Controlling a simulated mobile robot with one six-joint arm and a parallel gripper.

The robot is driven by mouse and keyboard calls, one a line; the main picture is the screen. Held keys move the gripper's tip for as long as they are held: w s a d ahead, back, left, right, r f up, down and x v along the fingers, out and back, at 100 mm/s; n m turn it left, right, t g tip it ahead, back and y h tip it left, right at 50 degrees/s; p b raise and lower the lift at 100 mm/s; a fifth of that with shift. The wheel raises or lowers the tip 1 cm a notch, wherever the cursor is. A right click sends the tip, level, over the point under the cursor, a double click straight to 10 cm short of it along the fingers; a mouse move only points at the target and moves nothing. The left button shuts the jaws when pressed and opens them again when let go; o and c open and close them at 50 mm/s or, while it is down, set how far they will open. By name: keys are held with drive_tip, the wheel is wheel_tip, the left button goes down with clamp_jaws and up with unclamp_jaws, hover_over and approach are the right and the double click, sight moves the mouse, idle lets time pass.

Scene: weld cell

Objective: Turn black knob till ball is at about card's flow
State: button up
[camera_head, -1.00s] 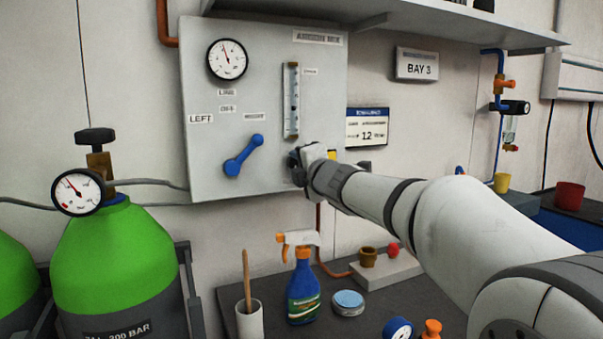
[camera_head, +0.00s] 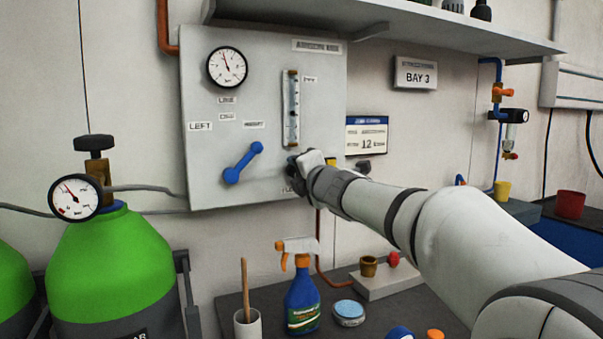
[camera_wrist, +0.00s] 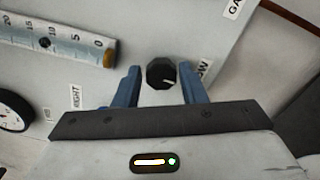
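The black knob (camera_wrist: 161,73) is a dark faceted dial with a white pointer line. In the wrist view it sits between the two blue fingertips of my gripper (camera_wrist: 161,76). Narrow gaps show on both sides, so the fingers look open around it. In the head view my gripper (camera_head: 298,166) covers the knob at the panel's lower right. The flow tube (camera_head: 291,107) stands above it; in the wrist view the tube (camera_wrist: 75,51) shows a dark ball (camera_wrist: 44,43) around the 10 region, above the 5. The card (camera_head: 367,135) reads 12; its smaller print is unreadable.
The grey panel (camera_head: 215,120) also bears a dial gauge (camera_head: 227,67) and a blue lever (camera_head: 243,163). Below is a bench with a spray bottle (camera_head: 302,298), a cup (camera_head: 247,323) and a tin (camera_head: 348,313). A green cylinder (camera_head: 105,265) stands left.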

drive_tip(key=shift+o, duration=1.4)
drive_tip(key=v, duration=0.7)
drive_tip(key=shift+s, duration=0.4)
drive_tip(key=shift+d, duration=0.2)
